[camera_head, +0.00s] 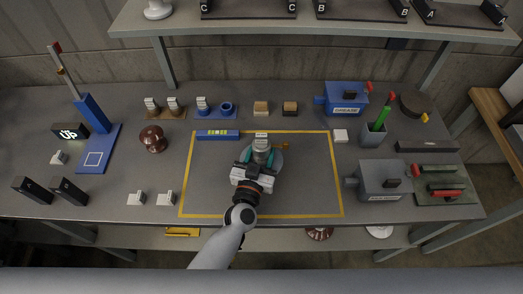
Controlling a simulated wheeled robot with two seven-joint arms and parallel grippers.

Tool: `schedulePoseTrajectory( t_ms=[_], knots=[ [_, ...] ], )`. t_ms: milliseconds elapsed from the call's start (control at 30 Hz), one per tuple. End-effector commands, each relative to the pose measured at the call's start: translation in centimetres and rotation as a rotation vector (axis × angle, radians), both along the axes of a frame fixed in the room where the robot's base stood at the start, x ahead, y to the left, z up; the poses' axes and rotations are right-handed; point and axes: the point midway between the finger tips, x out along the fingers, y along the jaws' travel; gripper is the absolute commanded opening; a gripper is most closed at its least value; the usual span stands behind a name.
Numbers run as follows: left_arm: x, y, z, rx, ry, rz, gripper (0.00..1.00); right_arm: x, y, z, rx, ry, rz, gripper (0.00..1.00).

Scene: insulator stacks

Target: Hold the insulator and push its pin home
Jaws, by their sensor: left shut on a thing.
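My left gripper (259,158) reaches in from the front and is shut on the insulator; the hand hides much of the disc. A small yellow-orange piece (284,146), perhaps the pin, sticks out to the right beside the cap. How deep it sits cannot be told. My right gripper is not in view.
A brown insulator (153,139) stands left of the outlined area. A blue label block (217,134) lies at its back left. A blue stand (90,117) is further left, grey vise-like box (384,180) at right. The outlined area is otherwise clear.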

Motion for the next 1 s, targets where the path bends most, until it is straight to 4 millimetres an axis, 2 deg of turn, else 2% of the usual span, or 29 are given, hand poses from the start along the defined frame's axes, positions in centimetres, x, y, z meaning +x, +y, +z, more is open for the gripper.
schedulePoseTrajectory(
  t_ms=[1000],
  knots=[
    [0.1, 0.0, -4.1, -0.002, -0.007, 0.001, 0.17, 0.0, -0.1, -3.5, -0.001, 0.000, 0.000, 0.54]
  ],
)
